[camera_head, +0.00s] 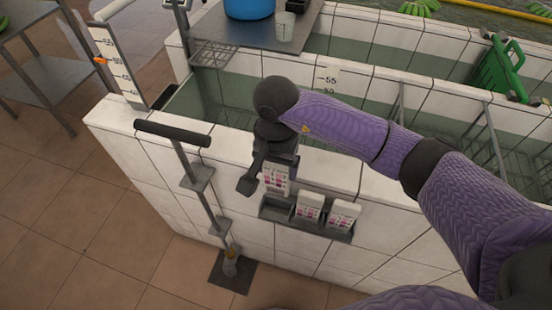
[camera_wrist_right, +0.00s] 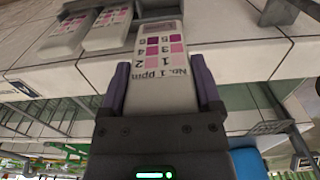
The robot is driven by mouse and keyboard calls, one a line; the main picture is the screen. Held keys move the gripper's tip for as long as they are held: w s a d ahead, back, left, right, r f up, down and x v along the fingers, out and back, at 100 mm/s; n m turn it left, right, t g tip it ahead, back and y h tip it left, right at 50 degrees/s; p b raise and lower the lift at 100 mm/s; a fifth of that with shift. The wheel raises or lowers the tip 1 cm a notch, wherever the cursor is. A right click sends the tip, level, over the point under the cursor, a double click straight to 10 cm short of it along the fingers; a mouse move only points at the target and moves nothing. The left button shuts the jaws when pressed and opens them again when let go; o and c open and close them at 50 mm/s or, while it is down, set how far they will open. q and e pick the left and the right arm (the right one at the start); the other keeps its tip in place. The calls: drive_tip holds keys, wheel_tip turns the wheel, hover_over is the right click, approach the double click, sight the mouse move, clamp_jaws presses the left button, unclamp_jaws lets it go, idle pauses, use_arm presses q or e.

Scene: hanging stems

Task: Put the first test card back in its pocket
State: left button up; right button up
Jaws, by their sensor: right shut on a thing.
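My right gripper (camera_head: 267,182) is shut on the first test card (camera_head: 277,181), a white card with pink and purple squares. In the head view the card stands roughly upright at the left end of the grey pocket rack (camera_head: 335,236), above or at the left pocket (camera_head: 277,210). I cannot tell whether its lower edge is inside. The other two pockets hold similar cards (camera_head: 309,208) (camera_head: 343,215). My left gripper is not in view.
The rack is on the white tiled tank wall (camera_head: 190,185). A dark-handled upright tool (camera_head: 172,133) stands left of my gripper. A wire basket (camera_head: 214,54), blue tub (camera_head: 249,8) and clear cup (camera_head: 284,27) are behind.

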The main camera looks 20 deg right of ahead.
sight(277, 193)
wheel_tip(277, 193, down, 9)
drive_tip(key=b, duration=0.5)
drive_tip(key=shift+r+b, duration=0.1)
drive_tip(key=shift+b, duration=0.2)
drive_tip(key=shift+f+b, duration=0.45)
drive_tip(key=shift+f, duration=0.05)
drive_tip(key=shift+f+b, duration=0.4)
drive_tip(key=o, duration=1)
drive_tip(key=shift+c, duration=0.2)
drive_tip(key=shift+r, duration=0.15)
